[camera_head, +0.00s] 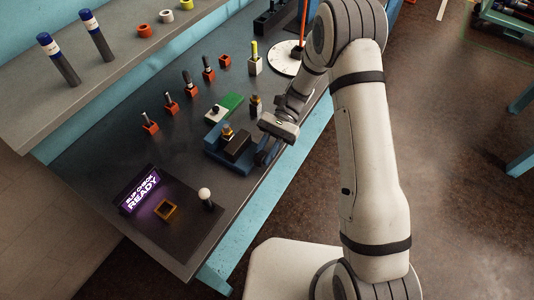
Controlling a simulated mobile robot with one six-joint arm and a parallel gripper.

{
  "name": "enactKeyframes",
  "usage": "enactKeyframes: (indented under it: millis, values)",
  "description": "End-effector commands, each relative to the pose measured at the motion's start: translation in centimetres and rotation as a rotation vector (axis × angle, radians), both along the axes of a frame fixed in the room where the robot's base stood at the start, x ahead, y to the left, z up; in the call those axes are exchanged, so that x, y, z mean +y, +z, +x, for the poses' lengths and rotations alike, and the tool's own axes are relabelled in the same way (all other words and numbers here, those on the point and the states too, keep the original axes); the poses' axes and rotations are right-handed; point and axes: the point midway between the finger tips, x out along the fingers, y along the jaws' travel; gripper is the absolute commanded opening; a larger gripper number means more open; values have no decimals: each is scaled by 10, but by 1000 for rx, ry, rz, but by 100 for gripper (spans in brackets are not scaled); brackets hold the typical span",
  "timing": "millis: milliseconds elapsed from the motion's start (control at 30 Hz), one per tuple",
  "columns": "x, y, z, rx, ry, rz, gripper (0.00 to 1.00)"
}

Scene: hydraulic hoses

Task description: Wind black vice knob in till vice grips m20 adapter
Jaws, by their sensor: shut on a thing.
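The blue vice (213,150) sits near the front edge of the grey bench, with a dark jaw block on it. A small brass-coloured piece, which looks like the M20 adapter (228,131), stands upright at the jaws. I cannot tell whether the jaws touch it. My gripper (264,156) is at the vice's right end, by the bench edge, shut on the black vice knob. The knob is mostly hidden by the fingers and hardly stands out from the dark bench.
A green block (232,103) lies just behind the vice. Several orange holders with upright tools stand further back. A lit purple "READY" sign (140,190), a yellow square frame (166,209) and a white-topped stick (205,195) are at the near end. A white dial disc (284,62) is beyond.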

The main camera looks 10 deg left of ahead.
Motion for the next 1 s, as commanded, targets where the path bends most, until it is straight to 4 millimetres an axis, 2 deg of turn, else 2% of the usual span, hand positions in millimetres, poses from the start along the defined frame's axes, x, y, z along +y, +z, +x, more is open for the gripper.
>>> enactKeyframes:
  millis: [33, 400, 900, 933, 1000]
  values:
    - [-1, -6, -2, 33, 2, 7, 0]
    - [-2, -7, -1, 158, 3, 57, 0]
    - [-2, -7, -1, 173, 3, 63, 0]
    - [-2, -7, -1, 173, 3, 63, 22]
    - [-2, -7, -1, 172, 2, 63, 27]
